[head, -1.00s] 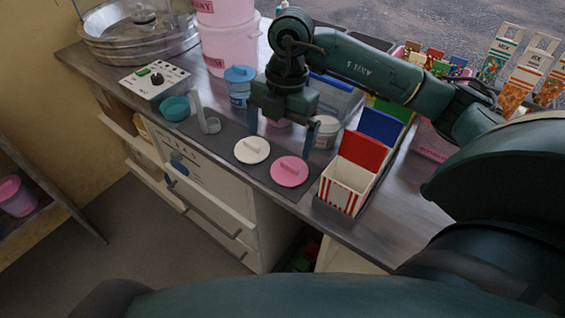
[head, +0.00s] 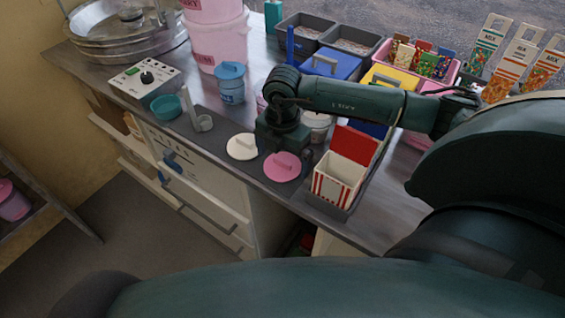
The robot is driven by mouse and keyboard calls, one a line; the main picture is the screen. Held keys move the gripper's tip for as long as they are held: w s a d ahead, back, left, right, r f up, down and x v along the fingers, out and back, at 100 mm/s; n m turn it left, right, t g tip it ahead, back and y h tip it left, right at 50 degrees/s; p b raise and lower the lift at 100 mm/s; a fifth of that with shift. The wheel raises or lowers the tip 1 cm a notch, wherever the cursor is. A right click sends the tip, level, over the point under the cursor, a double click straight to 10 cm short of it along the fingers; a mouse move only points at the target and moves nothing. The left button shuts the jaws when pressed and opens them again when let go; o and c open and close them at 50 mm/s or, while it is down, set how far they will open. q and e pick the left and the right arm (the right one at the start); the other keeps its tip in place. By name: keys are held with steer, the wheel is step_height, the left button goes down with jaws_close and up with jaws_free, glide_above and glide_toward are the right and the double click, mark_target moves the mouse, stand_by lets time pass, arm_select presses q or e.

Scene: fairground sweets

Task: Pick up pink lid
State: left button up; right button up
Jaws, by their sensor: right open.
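The pink lid (head: 279,173) is a round disc with a raised bar handle. It lies flat on the dark mat (head: 213,141) near the counter's front edge. My right gripper (head: 286,156) is open and low at the lid's far side, overlapping its back part in the head view. One finger shows to the right of the lid; the other is mostly hidden, and I cannot tell whether either touches the lid. My left gripper is not in view.
A white lid (head: 241,147) lies just left of the pink one. A red-and-white striped box (head: 333,185) stands close on the right. A white tub (head: 317,125) is behind the gripper. A blue-lidded jar (head: 231,86) stands farther left.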

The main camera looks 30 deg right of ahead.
mark_target(282, 160)
steer(key=shift+f, duration=0.55)
steer(key=c, duration=0.9)
steer(key=shift+r, duration=0.1)
step_height(282, 160, up, 10)
steer(key=shift+b, duration=0.45)
